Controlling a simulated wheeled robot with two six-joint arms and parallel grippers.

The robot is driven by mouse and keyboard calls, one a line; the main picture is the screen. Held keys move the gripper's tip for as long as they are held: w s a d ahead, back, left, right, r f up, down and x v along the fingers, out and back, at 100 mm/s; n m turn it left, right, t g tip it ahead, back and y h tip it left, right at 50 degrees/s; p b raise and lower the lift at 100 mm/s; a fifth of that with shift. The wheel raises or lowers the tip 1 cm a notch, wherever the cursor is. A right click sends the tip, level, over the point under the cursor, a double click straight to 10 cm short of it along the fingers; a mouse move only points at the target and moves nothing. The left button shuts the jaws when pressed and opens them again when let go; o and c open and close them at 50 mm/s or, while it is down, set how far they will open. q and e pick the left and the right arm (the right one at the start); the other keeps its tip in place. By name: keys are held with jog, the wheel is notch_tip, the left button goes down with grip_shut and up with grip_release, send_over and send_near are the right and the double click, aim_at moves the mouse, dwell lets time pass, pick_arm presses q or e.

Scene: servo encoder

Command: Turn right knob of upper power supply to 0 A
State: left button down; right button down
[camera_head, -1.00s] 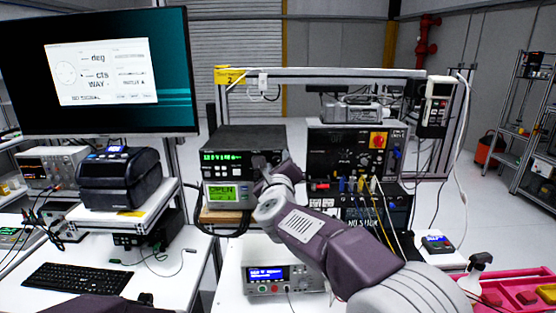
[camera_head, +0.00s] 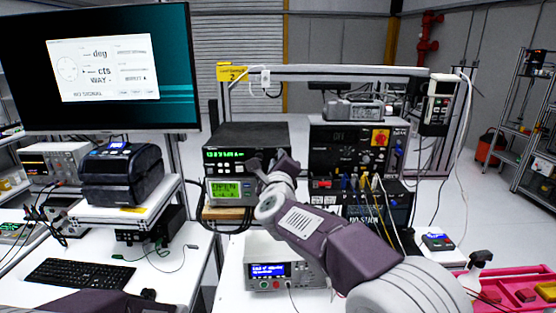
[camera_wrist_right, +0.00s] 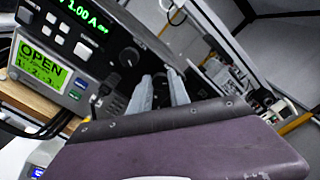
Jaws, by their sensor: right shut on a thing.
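The upper power supply (camera_head: 243,137) is a black box with a green digit display on the bench shelf. In the right wrist view its display (camera_wrist_right: 75,24) ends in "1.00 A". A black knob (camera_wrist_right: 128,57) shows uncovered on its panel, left of my fingers. My right gripper (camera_wrist_right: 162,76) is at the panel's right end, its two grey fingers shut on the right knob, which is mostly hidden between them. In the head view my right gripper (camera_head: 262,164) and wrist cover that corner of the panel.
Directly below is an instrument (camera_head: 228,189) with a lit "OPEN" screen. A black unit with a red-and-yellow switch (camera_head: 380,138) and plugged cables stands close right of my wrist. A white bench meter (camera_head: 285,270) sits below my forearm.

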jog(key=n, duration=0.2)
jog(key=n+p, duration=0.1)
jog(key=n, duration=0.1)
jog(key=shift+f+n, duration=0.2)
jog(key=shift+n, duration=0.1)
jog(key=shift+n+p, duration=1)
jog(key=shift+n, duration=1.2)
jog(key=shift+f, duration=0.1)
jog(key=c, duration=1.2)
grip_release()
jog(key=shift+c, duration=0.2)
